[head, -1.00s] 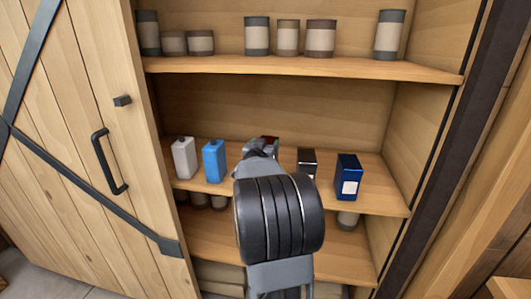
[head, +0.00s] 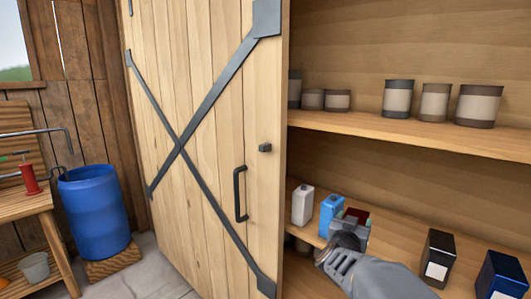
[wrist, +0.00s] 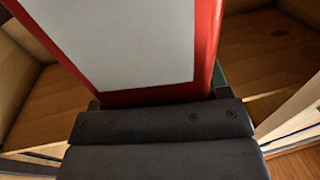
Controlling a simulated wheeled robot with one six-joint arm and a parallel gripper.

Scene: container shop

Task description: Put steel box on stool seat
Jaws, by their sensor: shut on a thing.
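My gripper (head: 350,228) is at the middle shelf of the open cupboard in the head view. It is shut on a red box (head: 352,214) with a dark top, mostly hidden by the gripper there. The wrist view shows the red box (wrist: 205,45) close up, with a large pale label, against the dark jaw. A dark box with a white label (head: 438,258) stands on the shelf to the right, apart from the gripper. I cannot tell from looks which box is the steel one. No stool seat shows clearly.
On the same shelf stand a white box (head: 302,205) and a blue box (head: 331,214), close left of the gripper, and a navy box (head: 502,275) at right. The cupboard door (head: 215,140) stands at left. A blue barrel (head: 95,212) and a workbench (head: 22,206) are farther left.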

